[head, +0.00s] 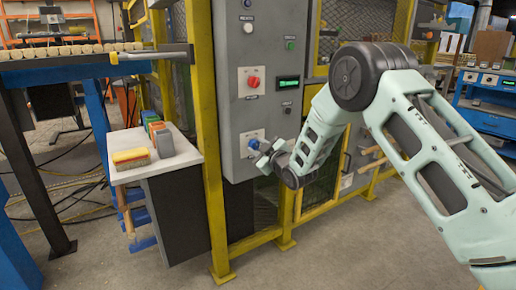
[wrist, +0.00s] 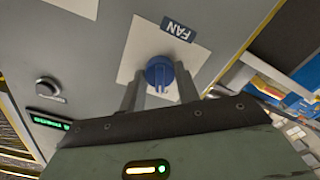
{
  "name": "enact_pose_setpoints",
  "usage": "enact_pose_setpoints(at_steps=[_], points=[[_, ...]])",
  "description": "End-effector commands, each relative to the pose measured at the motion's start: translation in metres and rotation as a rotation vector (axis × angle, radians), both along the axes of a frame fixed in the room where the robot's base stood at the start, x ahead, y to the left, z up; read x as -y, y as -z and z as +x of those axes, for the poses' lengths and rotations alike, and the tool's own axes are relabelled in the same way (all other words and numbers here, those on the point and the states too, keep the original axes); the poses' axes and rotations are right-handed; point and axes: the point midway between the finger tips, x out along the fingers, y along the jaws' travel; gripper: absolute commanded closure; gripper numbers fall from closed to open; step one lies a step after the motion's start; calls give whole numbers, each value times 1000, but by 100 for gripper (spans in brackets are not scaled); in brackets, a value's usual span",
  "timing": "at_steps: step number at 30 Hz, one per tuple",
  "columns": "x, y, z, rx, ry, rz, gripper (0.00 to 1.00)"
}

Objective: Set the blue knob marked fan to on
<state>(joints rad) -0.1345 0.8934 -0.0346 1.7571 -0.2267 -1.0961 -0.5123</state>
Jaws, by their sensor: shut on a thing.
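The blue knob (wrist: 159,73) sits on a white plate (wrist: 140,44) with a label reading FAN, on the grey control cabinet. In the head view the knob (head: 254,143) is low on the cabinet, partly beside my gripper (head: 264,151). In the wrist view my gripper (wrist: 160,84) has its two fingers on either side of the knob, shut on it. The knob's pointer and any position marks are hard to read.
A red knob (head: 253,82) on a white plate and a green display (head: 289,82) are higher on the cabinet (head: 232,60). Yellow posts (head: 207,120) frame it. A small shelf (head: 160,160) with coloured blocks stands at left.

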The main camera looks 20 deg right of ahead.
Motion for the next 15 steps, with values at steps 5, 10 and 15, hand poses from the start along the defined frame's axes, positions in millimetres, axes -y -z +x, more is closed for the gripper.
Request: enact_pose_setpoints(at_steps=[5,10,15], points=[[1,1,0,-43,1,126,91],[1,1,0,-92,1,277,91],[1,1,0,-142,1,431,91]])
